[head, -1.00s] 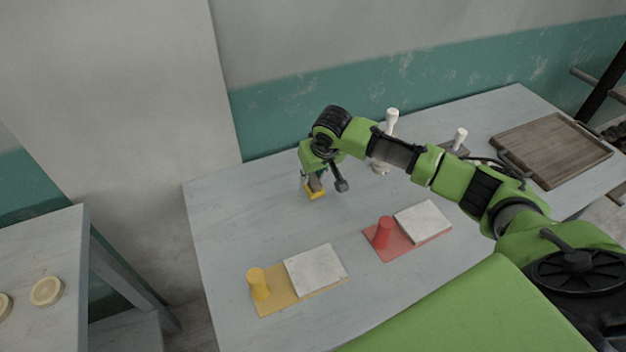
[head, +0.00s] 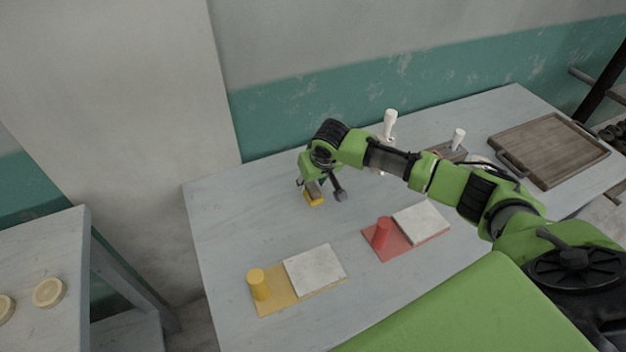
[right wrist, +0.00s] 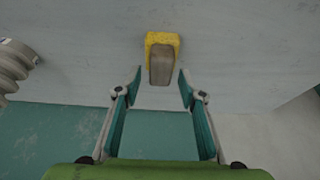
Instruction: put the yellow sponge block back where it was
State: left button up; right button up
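The yellow sponge block (head: 314,201) lies on the table toward the back left, under my right gripper (head: 312,186). In the right wrist view the yellow sponge block (right wrist: 174,40) has a grey-brown block-shaped part on its face. My right gripper (right wrist: 158,80) is open there, its two fingertips apart and the sponge just beyond them, not between them. A yellow mat (head: 273,299) with a yellow cylinder (head: 258,284) and a white slab (head: 314,269) is at the front left. My left gripper is not in view.
A red mat (head: 400,251) with a red cylinder (head: 381,233) and a white slab (head: 421,222) lies at centre. White-topped tools (head: 390,122) stand behind my right arm. A wooden tray (head: 548,150) is at the back right. The table's left part is clear.

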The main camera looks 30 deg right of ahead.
jog(key=b+v, duration=0.1)
jog(key=v, duration=1.1)
